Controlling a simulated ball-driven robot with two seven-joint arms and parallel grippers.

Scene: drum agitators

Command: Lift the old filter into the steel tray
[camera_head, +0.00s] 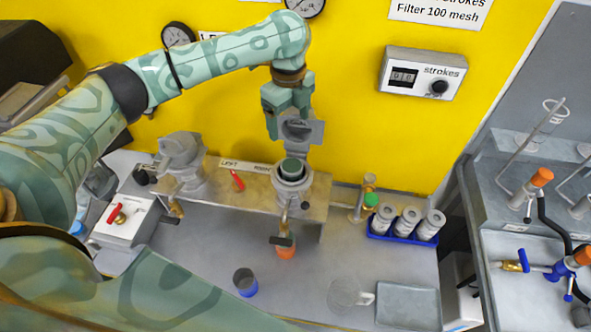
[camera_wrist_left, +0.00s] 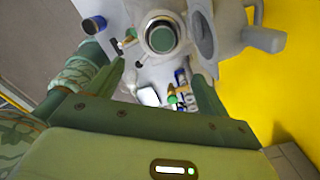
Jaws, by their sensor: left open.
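The old filter (camera_head: 291,167) shows as a round dark green top inside the right-hand grey housing, whose hinged lid (camera_head: 305,131) stands open behind it. Its body is hidden in the housing. The green top also shows in the left wrist view (camera_wrist_left: 160,37), just beyond my fingers. My left gripper (camera_head: 287,124) is open and empty, pointing down above the housing and apart from the filter. The steel tray (camera_head: 408,304) lies empty on the bench at the lower right. My right gripper is not in view.
A blue rack (camera_head: 376,236) with pale filters stands right of the housing. A clear jug (camera_head: 344,296) is left of the tray. A blue-based cup (camera_head: 245,282) and an orange cup (camera_head: 286,251) stand in front. The yellow wall is close behind.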

